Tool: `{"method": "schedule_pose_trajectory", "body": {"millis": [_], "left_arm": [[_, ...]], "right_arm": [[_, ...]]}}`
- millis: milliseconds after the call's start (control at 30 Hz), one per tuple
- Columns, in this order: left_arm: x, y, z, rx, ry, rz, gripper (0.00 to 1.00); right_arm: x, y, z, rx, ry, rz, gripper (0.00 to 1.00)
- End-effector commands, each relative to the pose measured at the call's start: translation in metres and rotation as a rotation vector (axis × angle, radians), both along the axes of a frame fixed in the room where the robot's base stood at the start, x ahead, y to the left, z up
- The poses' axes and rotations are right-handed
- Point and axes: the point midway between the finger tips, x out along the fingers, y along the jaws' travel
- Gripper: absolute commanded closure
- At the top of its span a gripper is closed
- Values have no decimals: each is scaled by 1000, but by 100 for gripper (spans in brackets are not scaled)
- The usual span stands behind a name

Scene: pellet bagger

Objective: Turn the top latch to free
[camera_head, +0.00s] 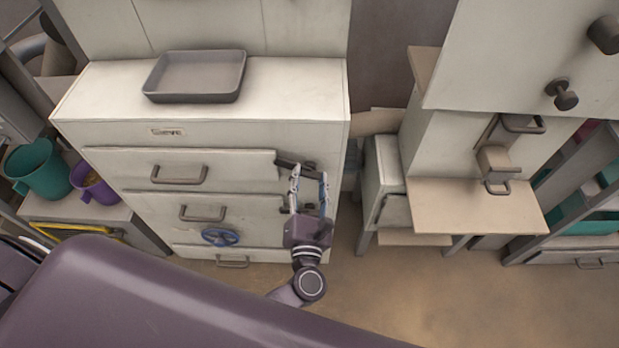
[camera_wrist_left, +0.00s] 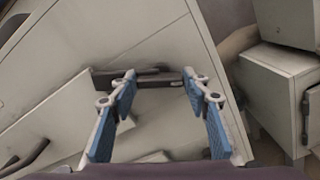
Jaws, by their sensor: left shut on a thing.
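The top latch (camera_head: 287,161) is a dark bar on the right side of the white sieve cabinet's front (camera_head: 225,132), beside the top drawer (camera_head: 235,160). It lies roughly level, its left end reaching over the drawer's right edge. My left gripper (camera_head: 309,174) is at the latch's right part, its fingers pointing up in the head view. In the left wrist view the latch (camera_wrist_left: 154,81) runs across between the blue-padded fingertips (camera_wrist_left: 158,78), and the gripper is shut on it. Part of the latch is hidden by the fingers. My right gripper is not in view.
A grey tray (camera_head: 196,76) sits on the cabinet top. Below are another drawer handle (camera_head: 203,213) and a blue handwheel (camera_head: 220,237). A machine with a pale shelf (camera_head: 475,205) stands to the right, with open floor (camera_head: 400,285) in front. Teal (camera_head: 37,170) and purple (camera_head: 92,184) jugs stand left.

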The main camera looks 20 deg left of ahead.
Motion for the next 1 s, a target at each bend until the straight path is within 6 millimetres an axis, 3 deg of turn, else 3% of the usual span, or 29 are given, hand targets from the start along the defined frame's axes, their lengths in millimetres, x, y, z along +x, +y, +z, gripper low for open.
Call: {"method": "schedule_pose_trajectory", "body": {"millis": [1000], "left_arm": [[0, -2, 0, 883, 255, -2, 81]], "right_arm": [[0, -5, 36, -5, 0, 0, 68]]}}
